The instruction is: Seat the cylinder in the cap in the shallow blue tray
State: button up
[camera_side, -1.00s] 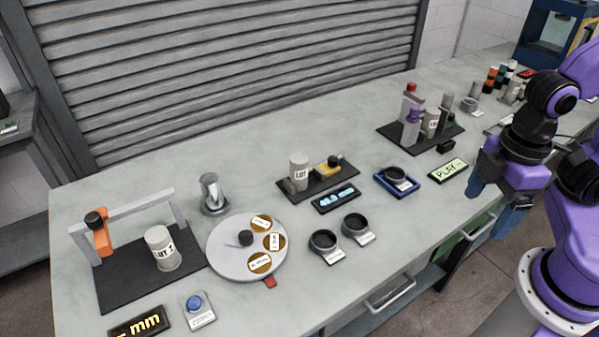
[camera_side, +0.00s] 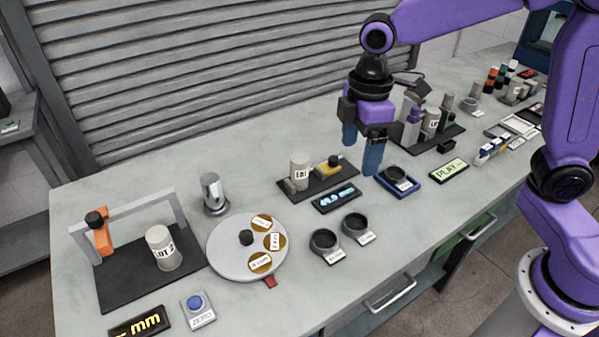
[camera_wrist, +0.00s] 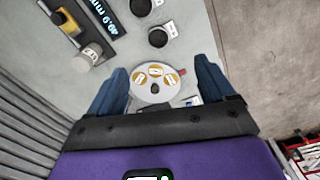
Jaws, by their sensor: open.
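A dark ring-shaped cap (camera_side: 396,173) sits in the shallow blue tray (camera_side: 412,187) right of centre. A pale cylinder labelled LOT (camera_side: 299,172) stands upright on a dark gauge base (camera_side: 325,184); it also shows in the wrist view (camera_wrist: 91,54). A second labelled cylinder (camera_side: 163,250) stands on the black mat at left, and another (camera_side: 431,122) on the dark base at the back right. Which one the task means cannot be told. My gripper (camera_side: 360,158) is open and empty, above the bench between the gauge base and the blue tray. The wrist view does not show the tray.
Two dark caps (camera_side: 323,240) (camera_side: 355,225) sit in front of the gauge. A round plate (camera_side: 221,262) with gold labels lies left of them, a metal cylinder (camera_side: 213,192) behind it. An orange-clamped arch (camera_side: 133,212) spans the left mat. A display (camera_side: 336,198) fronts the gauge.

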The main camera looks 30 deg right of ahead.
jog(key=w+f+n, duration=0.1)
jog(key=w+f, duration=0.1)
jog(key=w, duration=1.1)
jog(key=n, duration=0.1)
send_over(302, 159)
notch_tip(302, 159, down, 3)
notch_tip(302, 159, down, 12)
jog(key=shift+w+a+f, duration=0.1)
jog(key=shift+w+f, duration=0.1)
jog(key=shift+f, duration=1.1)
jog(key=shift+w+f, duration=0.2)
jog(key=shift+f, duration=1.1)
jog(key=c, duration=1.5)
